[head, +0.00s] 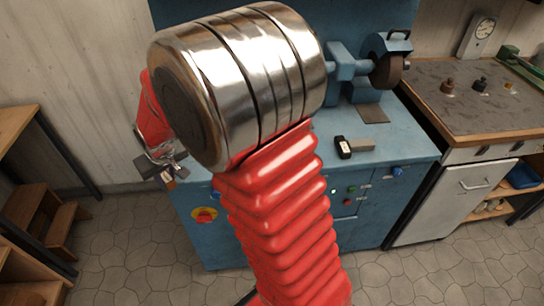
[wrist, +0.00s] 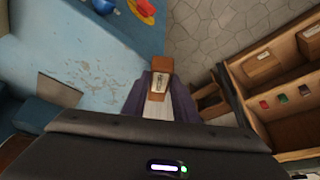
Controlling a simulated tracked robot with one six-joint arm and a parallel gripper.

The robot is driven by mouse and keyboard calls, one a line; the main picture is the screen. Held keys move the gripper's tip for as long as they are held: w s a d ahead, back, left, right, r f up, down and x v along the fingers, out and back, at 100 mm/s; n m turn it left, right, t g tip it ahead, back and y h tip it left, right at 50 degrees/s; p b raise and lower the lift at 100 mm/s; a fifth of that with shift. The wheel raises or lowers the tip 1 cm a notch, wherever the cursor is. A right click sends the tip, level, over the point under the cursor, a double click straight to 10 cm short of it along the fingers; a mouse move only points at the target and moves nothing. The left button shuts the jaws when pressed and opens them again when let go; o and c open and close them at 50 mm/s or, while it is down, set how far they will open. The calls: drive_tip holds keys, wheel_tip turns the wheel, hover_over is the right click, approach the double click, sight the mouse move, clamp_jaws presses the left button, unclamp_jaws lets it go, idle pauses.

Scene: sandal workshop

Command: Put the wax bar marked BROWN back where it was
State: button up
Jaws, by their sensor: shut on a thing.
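My gripper (wrist: 158,98) is shut on a brown bar (wrist: 159,65) with a pale label, whose writing is too small to read. The bar's far end sticks out beyond the fingertips. It is held in the air near the edge of the blue machine's top, with stone floor beyond it in the wrist view. In the head view my gripper (head: 163,170) hangs at the left side of the blue machine, partly behind my own arm. The bar is hardly visible there.
A blue machine bench (head: 415,150) carries a grinder wheel (head: 388,70) and a black-headed hammer (head: 345,147). In the wrist view, a wooden rack (wrist: 238,86) at right holds labelled boxes (wrist: 264,65) and small red (wrist: 263,104), green and purple pieces. Wooden steps (head: 62,218) stand at left.

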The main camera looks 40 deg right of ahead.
drive_tip(key=s+d+r+m+h, duration=0.1)
drive_tip(key=s+d, duration=0.3)
drive_tip(key=d, duration=0.6)
drive_tip(key=s+d+r+m+h, duration=0.1)
drive_tip(key=s+d+r+m, duration=0.2)
drive_tip(key=d, duration=0.7)
drive_tip(key=s+d+r+m+h, duration=0.1)
drive_tip(key=s+d, duration=0.4)
drive_tip(key=d, duration=0.6)
wheel_tip(320, 180, up, 2)
drive_tip(key=shift+r+m, duration=0.15)
drive_tip(key=shift+m, duration=0.75)
drive_tip(key=shift+s, duration=0.1)
drive_tip(key=shift+f, duration=3.15)
drive_tip(key=shift+f, duration=1.85)
drive_tip(key=shift+f, duration=0.1)
